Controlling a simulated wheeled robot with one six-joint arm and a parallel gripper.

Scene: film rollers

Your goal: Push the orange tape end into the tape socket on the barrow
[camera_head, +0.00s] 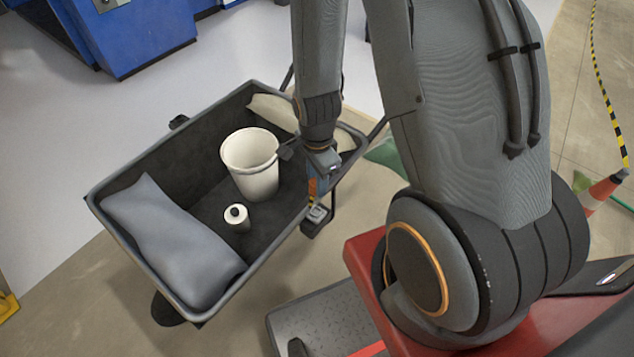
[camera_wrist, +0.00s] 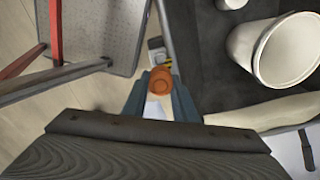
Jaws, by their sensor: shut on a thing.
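The barrow (camera_head: 92,197) is a dark grey tub with a grey rim, left of my arm. My gripper (camera_head: 315,180) is at its right rim, pointing down. In the wrist view my gripper (camera_wrist: 160,88) is shut on the orange tape end (camera_wrist: 161,80), which sits between the two blue-grey fingers. A small grey block (camera_head: 318,212), seemingly the tape socket, is on the outside of the rim just below the fingers. In the wrist view a yellow and dark fitting (camera_wrist: 156,45) lies just beyond the tape end. I cannot tell whether the two touch.
In the barrow are a white bucket (camera_head: 252,178), a small white bottle (camera_head: 237,217), a grey sack (camera_head: 170,240) and a pale sack (camera_head: 270,110). Blue machinery (camera_head: 130,35) is at the back left.

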